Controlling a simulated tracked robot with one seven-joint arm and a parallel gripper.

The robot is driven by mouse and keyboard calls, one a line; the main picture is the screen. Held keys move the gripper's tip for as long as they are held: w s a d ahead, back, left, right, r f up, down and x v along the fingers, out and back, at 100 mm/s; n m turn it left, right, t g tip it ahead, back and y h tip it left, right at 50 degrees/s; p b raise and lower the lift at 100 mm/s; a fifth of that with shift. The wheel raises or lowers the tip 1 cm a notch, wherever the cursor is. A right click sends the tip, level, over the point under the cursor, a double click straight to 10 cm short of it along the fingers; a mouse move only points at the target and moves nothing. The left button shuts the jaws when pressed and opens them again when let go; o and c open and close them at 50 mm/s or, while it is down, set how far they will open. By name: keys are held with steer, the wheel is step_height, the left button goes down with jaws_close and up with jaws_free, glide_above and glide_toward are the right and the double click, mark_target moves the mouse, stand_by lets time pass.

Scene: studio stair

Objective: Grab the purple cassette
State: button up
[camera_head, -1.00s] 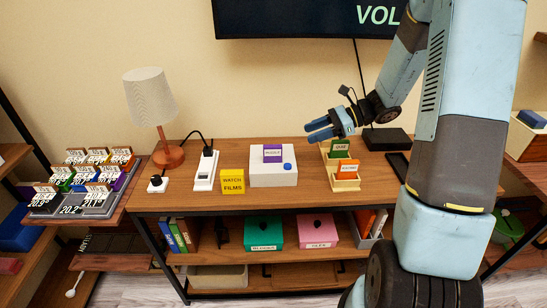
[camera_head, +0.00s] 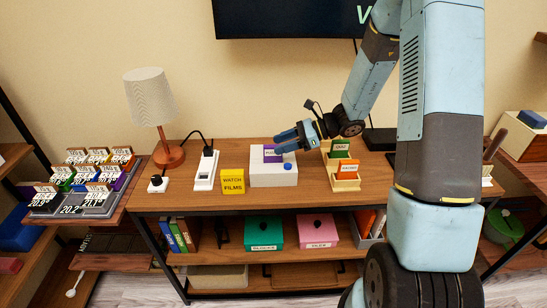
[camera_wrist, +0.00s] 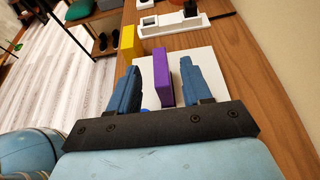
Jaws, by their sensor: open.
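The purple cassette (camera_head: 270,153) stands upright in the top of a white box (camera_head: 262,179) on the wooden cabinet. My gripper (camera_head: 279,141) is beside it on its right side, partly in front of it in the head view. In the wrist view the cassette (camera_wrist: 162,77) stands between the two blue fingers of my gripper (camera_wrist: 157,85), with a gap on each side. The gripper is open and holds nothing. A blue button (camera_head: 288,166) on the white box also peeks out beside the left finger in the wrist view.
A white power strip (camera_head: 206,171) and a lamp (camera_head: 152,100) are farther left.

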mark_target(274, 145)
steer(key=shift+x, duration=1.75)
steer(key=shift+c, duration=0.4)
jaws_close()
